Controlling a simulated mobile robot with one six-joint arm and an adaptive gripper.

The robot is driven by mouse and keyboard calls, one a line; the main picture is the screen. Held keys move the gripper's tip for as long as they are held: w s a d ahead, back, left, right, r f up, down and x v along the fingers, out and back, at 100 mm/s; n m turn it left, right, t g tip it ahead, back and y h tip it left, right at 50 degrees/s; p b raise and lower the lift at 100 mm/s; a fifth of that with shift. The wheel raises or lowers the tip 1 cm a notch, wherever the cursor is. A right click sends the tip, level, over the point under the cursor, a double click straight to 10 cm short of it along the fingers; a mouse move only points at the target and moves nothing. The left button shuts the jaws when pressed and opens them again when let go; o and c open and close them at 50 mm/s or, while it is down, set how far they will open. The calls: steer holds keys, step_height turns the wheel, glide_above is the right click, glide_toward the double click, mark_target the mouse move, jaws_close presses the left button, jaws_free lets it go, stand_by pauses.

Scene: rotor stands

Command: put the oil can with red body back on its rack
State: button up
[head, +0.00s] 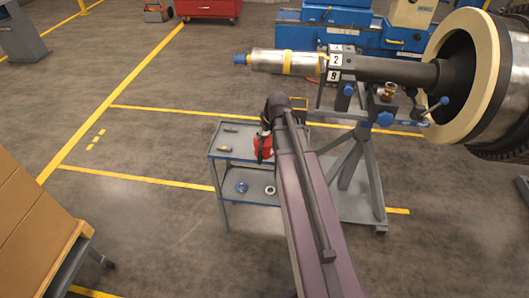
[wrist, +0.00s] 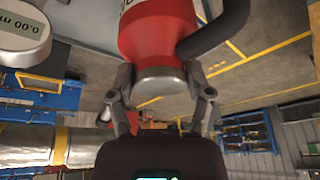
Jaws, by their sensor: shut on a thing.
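The red oil can (head: 263,147) shows beside the end of my arm, in front of the top shelf of the grey cart in the head view. In the wrist view its red body (wrist: 155,32), with a grey metal end and a dark curved handle or spout, fills the top middle. My gripper (wrist: 161,88) has a finger on each side of the grey end and is shut on the can. In the head view my arm hides part of the can.
The grey cart (head: 213,153) carries small tools on top and round items below. A rotor shaft (head: 395,69) on a stand (head: 354,160) is close on the right. A round gauge (wrist: 22,30) shows in the wrist view.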

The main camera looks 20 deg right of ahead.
mark_target(270, 146)
steer(key=shift+n, duration=0.4)
steer(key=f+b, duration=0.1)
steer(key=s+f+b, duration=0.1)
steer(key=f, duration=0.1)
steer(key=s+d+f+b, duration=0.1)
steer(key=f, duration=0.1)
steer(key=shift+s+d+b, duration=0.1)
steer(key=shift+s+b, duration=0.1)
steer(key=shift+b, duration=0.2)
steer(key=w+d+f+b, duration=0.1)
steer(key=w+d, duration=0.3)
steer(key=w, duration=1)
steer(key=shift+d+f, duration=0.15)
steer(key=b+x, duration=0.4)
steer(key=shift+s+d, duration=0.1)
steer(key=shift+d, duration=0.2)
